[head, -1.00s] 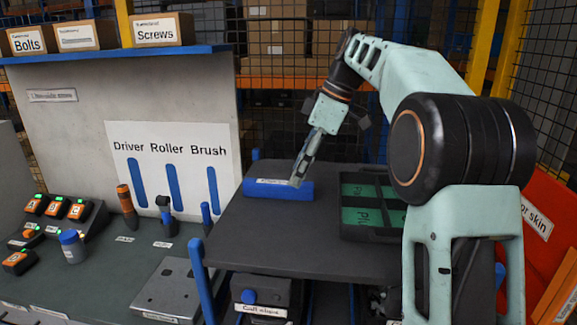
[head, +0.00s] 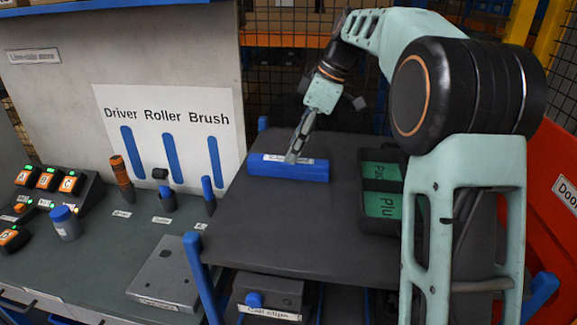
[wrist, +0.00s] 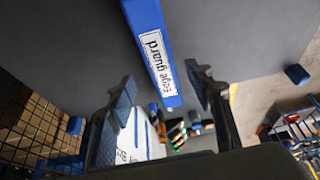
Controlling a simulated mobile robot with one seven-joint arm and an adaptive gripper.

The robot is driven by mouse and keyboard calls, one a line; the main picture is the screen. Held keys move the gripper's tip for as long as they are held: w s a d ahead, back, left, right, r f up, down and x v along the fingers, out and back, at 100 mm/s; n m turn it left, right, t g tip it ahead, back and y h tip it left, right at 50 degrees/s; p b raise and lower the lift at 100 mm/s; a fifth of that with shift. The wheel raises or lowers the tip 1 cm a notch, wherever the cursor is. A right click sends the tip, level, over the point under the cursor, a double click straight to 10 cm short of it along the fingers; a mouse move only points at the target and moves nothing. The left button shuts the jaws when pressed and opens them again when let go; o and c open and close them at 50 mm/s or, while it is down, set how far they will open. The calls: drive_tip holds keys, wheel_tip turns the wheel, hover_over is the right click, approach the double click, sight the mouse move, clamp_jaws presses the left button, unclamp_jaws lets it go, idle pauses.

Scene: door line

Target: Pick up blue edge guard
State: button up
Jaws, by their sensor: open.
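The blue edge guard (head: 310,172) is a long blue bar with a white label, lying on the dark grey top of a cart (head: 290,225). In the wrist view the edge guard (wrist: 152,30) shows its "Edge guard" label, and its near end lies between the two fingers in the picture. My gripper (head: 293,158) is at the label in the head view, fingers pointing down. In the wrist view my gripper (wrist: 160,90) is open, with a gap on each side of the bar. I cannot tell whether the fingertips touch it.
A black tray (head: 372,226) with green compartments stands right of the edge guard, beside my arm. A bench at left holds a driver (head: 122,178), a button box (head: 55,190) and a grey plate (head: 165,275). The cart top in front of the guard is clear.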

sight(289, 167)
drive_tip(key=x, duration=0.5)
drive_tip(key=shift+s+d+f+p, duration=0.1)
drive_tip(key=shift+p, duration=0.25)
drive_tip(key=c, duration=1.3)
